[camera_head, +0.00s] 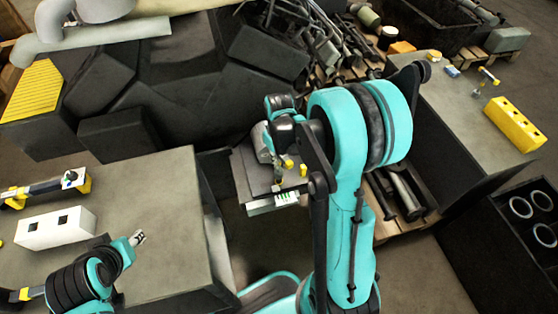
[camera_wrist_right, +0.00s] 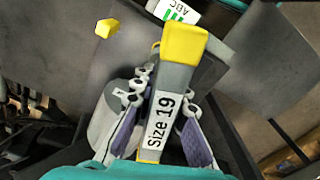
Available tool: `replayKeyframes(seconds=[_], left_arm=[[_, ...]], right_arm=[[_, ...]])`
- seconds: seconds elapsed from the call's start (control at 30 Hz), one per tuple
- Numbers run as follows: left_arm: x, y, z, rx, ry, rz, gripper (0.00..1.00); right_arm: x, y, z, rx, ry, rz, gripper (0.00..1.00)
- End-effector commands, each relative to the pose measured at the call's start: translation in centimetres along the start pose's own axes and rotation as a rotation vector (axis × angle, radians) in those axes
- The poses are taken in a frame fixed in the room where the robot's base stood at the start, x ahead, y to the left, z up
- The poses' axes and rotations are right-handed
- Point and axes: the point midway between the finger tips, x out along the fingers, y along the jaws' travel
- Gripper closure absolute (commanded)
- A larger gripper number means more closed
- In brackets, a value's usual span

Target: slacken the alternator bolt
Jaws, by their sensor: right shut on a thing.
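My right gripper (camera_wrist_right: 160,125) is shut on a grey tool (camera_wrist_right: 176,82) with a yellow end and a "Size 19" label. The tool points away from the wrist, over a dark grey panel. In the head view my right arm reaches down to this panel (camera_head: 246,178), and the gripper itself is mostly hidden behind the arm. A grey rounded body (camera_wrist_right: 103,128), perhaps the alternator, lies beside the left finger. I cannot make out the bolt, or whether the tool touches it. My left gripper (camera_head: 138,238) is above the left bench; its opening is too small to judge.
The left bench (camera_head: 165,195) holds a white block (camera_head: 57,227) with square holes. The right bench (camera_head: 455,110) holds a yellow holed block (camera_head: 515,123). A large dark block structure (camera_head: 190,105) stands behind.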

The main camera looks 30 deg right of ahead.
Motion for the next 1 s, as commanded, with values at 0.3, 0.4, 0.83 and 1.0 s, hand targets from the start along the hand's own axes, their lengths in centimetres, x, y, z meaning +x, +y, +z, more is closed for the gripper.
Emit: replayKeyframes(seconds=[0.3,0.4,0.83,1.0], left_arm=[[-0.5,0.0,-0.3,0.000,0.000,0.000,0.60],[-1.4,0.0,-1.0,0.000,0.000,0.000,0.60],[-3.7,0.0,-2.7,0.000,0.000,0.000,0.60],[-3.7,0.0,-2.6,0.000,0.000,0.000,0.60]], right_arm=[[-0.7,0.0,0.0,0.000,0.000,0.000,1.00],[-2.1,0.0,0.0,0.000,0.000,0.000,1.00],[-6.0,0.0,0.0,0.000,0.000,0.000,1.00],[-5.9,-0.1,0.1,0.000,0.000,0.000,1.00]])
